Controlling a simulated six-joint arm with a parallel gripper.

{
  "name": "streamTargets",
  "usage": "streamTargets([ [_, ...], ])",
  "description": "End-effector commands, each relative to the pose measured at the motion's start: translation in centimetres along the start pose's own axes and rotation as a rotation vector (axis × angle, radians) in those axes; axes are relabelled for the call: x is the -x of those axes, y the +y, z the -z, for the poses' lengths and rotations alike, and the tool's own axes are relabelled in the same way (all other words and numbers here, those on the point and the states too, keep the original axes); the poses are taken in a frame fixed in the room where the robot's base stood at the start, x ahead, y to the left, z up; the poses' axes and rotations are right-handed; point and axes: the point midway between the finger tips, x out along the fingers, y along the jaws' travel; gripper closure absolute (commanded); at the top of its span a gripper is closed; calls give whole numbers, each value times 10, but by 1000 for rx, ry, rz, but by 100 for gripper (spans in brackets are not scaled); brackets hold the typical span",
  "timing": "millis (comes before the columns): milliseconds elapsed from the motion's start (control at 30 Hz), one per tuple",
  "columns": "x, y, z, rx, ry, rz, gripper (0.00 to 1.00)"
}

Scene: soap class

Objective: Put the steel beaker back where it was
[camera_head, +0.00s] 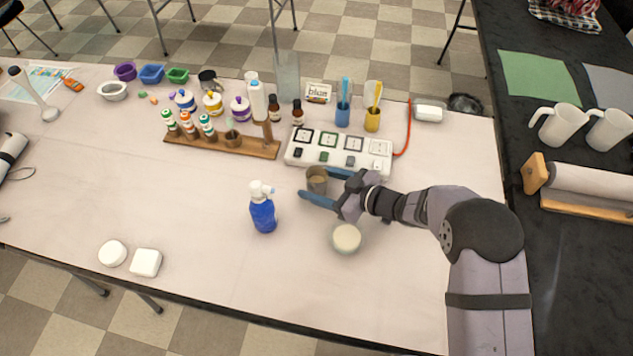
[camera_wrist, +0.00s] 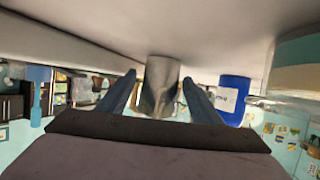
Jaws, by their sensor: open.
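The steel beaker (camera_head: 317,179) stands upright on the pale table, just in front of the white hot plate station (camera_head: 340,152). My gripper (camera_head: 313,186) is low over the table with its blue fingers open on either side of the beaker. In the wrist view the beaker (camera_wrist: 161,84) sits between the two spread fingers (camera_wrist: 160,98), with a gap visible near each finger. Whether either finger touches it I cannot tell.
A blue pump bottle (camera_head: 263,212) stands to the left of my gripper. A round dish with cream contents (camera_head: 346,238) is just in front of my wrist. A wooden rack (camera_head: 220,143) with bottles lies behind left.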

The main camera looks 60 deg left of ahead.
Motion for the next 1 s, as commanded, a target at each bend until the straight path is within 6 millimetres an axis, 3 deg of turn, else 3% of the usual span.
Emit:
streamTargets([
  [600, 99, 1, 0, 0, 1, -3, 41],
  [1000, 113, 0, 0, 0, 1, 0, 41],
])
